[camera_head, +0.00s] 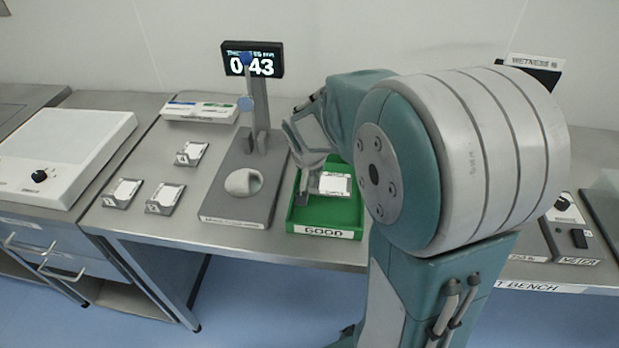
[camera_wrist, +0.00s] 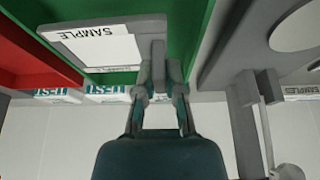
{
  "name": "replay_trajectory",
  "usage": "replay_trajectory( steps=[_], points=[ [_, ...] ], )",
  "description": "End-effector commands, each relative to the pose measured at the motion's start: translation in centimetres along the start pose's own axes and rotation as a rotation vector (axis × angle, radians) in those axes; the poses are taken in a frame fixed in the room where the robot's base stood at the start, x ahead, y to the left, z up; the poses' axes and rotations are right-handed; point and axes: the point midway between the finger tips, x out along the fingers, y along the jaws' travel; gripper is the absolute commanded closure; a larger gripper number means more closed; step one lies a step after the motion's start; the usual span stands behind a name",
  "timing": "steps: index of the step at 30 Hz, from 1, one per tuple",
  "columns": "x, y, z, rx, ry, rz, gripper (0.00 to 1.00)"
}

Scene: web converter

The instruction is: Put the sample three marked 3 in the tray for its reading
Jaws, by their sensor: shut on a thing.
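A white sample card in a grey holder (camera_wrist: 90,44) reads "SAMPLE" in the wrist view; no number on it is readable. My gripper (camera_wrist: 160,88) is shut on the grey tab of this holder. The green tray (camera_head: 318,216), labelled "GOOD", has the held sample (camera_head: 336,184) over or inside it in the head view. Whether the holder touches the tray floor cannot be told. My gripper (camera_head: 308,172) is partly hidden by my own arm. Its wall also shows as the green tray in the wrist view (camera_wrist: 186,30).
A thickness gauge (camera_head: 234,205) with a display (camera_head: 253,60) reading 0.43 stands left of the tray. Several other sample holders (camera_head: 165,198) lie farther left. A red tray (camera_wrist: 28,52) adjoins the green one. A white-topped device (camera_head: 65,150) is far left.

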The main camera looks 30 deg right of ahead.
Motion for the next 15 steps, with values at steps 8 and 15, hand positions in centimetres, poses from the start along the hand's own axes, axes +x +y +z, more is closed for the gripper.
replay_trajectory(
  steps=[8,15],
  points=[
    [2.3,-0.2,-0.3,0.0,-0.002,0.001,1.0],
    [4.5,-0.2,0.6,0.0,0.001,-0.001,1.0]
  ],
)
